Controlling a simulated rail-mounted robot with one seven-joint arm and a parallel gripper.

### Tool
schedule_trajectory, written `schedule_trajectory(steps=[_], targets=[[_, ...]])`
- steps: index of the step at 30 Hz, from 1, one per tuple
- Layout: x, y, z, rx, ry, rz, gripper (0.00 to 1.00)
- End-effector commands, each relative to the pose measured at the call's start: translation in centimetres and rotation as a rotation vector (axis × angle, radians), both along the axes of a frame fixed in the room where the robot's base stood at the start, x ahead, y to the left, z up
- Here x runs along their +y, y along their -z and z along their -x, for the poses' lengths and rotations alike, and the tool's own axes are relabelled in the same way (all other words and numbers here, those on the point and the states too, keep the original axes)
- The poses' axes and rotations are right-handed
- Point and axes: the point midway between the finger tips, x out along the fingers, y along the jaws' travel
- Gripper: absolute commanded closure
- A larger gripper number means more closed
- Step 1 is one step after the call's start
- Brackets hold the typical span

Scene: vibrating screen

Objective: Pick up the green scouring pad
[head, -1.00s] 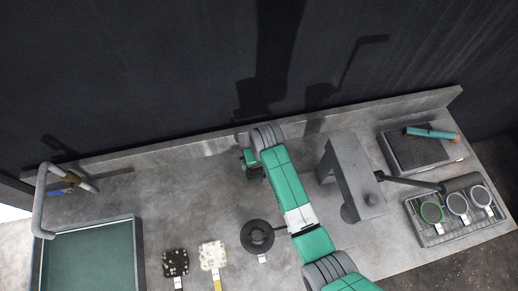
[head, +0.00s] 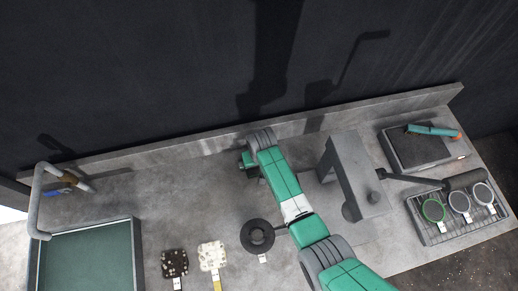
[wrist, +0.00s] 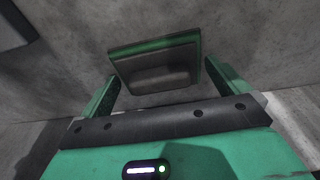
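The green scouring pad (wrist: 155,66) appears in the wrist view as a small block with a green top edge and a dark, brownish face. It is between my two fingers, just beyond the gripper's dark crossbar. My gripper (wrist: 160,88) is open, with one green finger on each side of the block. I cannot tell whether either finger touches it.
A grey machine (head: 350,180) stands right of my arm. A round dark pan (head: 257,236) lies left of it. Sieves sit on a rack (head: 433,236) at right. A green-floored basin (head: 90,258) and bent pipe (head: 40,200) are at left. The back ledge (head: 180,152) is close behind my gripper.

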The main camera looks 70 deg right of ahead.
Motion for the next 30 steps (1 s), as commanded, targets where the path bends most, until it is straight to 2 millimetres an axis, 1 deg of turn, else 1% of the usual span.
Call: schedule_trajectory(steps=[1, 4, 5, 11, 14, 21, 24, 27, 30], targets=[[0.0, 0.0, 0.0, 0.000, 0.000, 0.000, 0.08], [0.0, 0.0, 0.0, 0.000, 0.000, 0.000, 0.28], [0.0, 0.0, 0.0, 0.000, 0.000, 0.000, 0.31], [0.0, 0.0, 0.0, 0.000, 0.000, 0.000, 0.32], [0.0, -0.9, 0.0, -0.001, 0.000, 0.002, 0.32], [0.0, -6.5, -0.1, -0.003, 0.001, 0.003, 0.32], [0.0, -8.4, -0.1, -0.002, 0.000, 0.002, 0.32], [0.0, -9.6, 0.0, -0.001, 0.000, 0.002, 0.32], [0.0, -10.0, 0.0, 0.000, 0.000, 0.000, 0.32]])
